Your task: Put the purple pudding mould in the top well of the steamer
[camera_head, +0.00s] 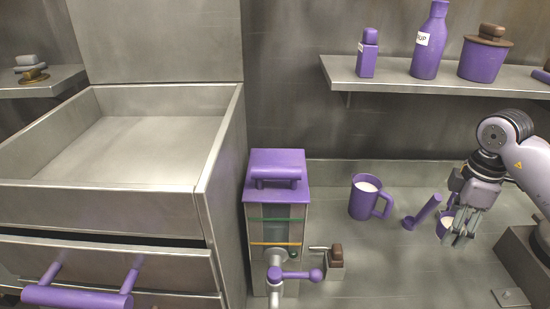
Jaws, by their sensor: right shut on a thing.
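My right gripper (462,236) comes in from the right, low over the metal counter. It is shut on a small purple cup-shaped thing with a pale inside, which looks like the pudding mould (442,226). The gripper's fingers hide much of the mould, and I cannot tell whether it touches the counter. At the left stands a large metal unit, which may be the steamer (120,207). It has a wide, shallow, empty open well on top and drawers with a purple handle below. My left gripper is not in view.
A purple mug (363,198) with pale contents and a slanted purple-handled tool (424,210) stand left of my gripper. A wall shelf (430,84) holds purple containers above.

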